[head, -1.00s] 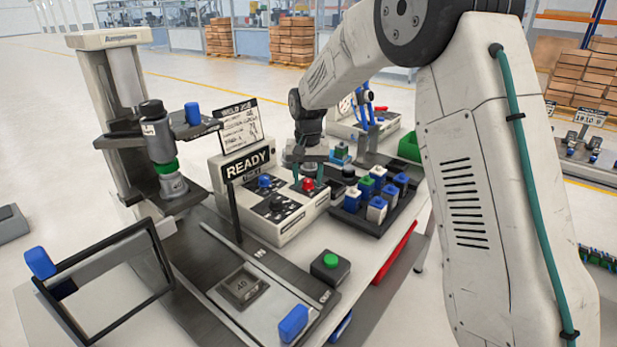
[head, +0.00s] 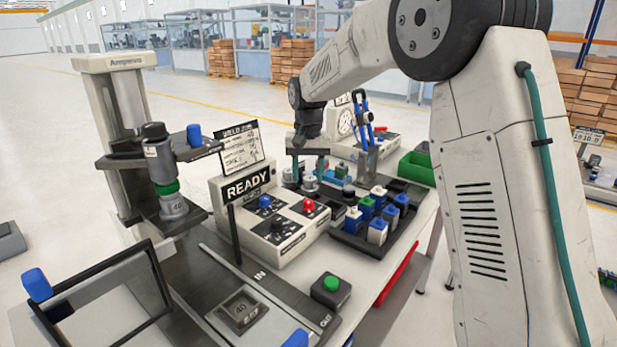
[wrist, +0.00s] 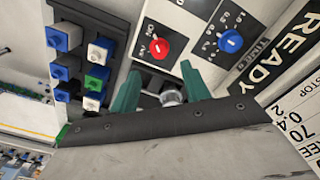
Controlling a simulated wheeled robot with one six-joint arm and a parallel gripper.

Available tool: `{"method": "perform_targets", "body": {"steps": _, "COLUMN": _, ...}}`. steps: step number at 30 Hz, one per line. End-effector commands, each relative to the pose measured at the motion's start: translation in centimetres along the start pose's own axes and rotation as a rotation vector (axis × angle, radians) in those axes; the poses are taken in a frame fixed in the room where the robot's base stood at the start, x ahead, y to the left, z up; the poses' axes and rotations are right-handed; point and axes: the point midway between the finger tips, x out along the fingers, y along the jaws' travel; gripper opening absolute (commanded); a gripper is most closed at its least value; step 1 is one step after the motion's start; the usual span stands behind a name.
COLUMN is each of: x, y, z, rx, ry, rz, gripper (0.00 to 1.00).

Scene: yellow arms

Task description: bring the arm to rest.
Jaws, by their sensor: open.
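My arm (head: 375,55) reaches from the right across the upper middle of the head view. My gripper (head: 308,165) hangs above the back of the bench, behind the control box marked READY (head: 255,210). Its two green fingers are apart in the wrist view (wrist: 160,90), with nothing held between them. A small round metal piece (wrist: 171,97) shows between the fingers there, below the gripper. I cannot tell the exact height of the fingers above the bench.
A black tray (head: 355,240) of blue, green and white blocks stands right of the control box. A press (head: 110,65) stands at left, with a tilted black frame (head: 105,290) in front. A green button box (head: 331,290) and a green bin (head: 416,168) are also near.

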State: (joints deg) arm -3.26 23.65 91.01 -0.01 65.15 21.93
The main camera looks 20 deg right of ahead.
Motion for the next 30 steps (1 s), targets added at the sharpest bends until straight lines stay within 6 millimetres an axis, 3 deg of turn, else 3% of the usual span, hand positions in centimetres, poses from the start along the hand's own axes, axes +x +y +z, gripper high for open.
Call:
{"method": "perform_targets", "body": {"steps": 10, "x": 0.1, "y": 0.0, "z": 0.1, "rx": -0.03, "ry": -0.004, "rz": 0.002, "gripper": 0.47}}
{"method": "perform_targets", "body": {"steps": 13, "x": 1.8, "y": 0.8, "z": 1.9, "rx": -0.073, "ry": -0.055, "rz": 0.02, "gripper": 0.47}}
{"method": "perform_targets", "body": {"steps": 17, "x": 1.4, "y": 2.8, "z": 6.6, "rx": -0.14, "ry": -0.104, "rz": 0.034, "gripper": 0.47}}
{"method": "perform_targets", "body": {"steps": 30, "x": -3.6, "y": 10.2, "z": 23.2, "rx": -0.283, "ry": -0.115, "rz": 0.027, "gripper": 0.47}}
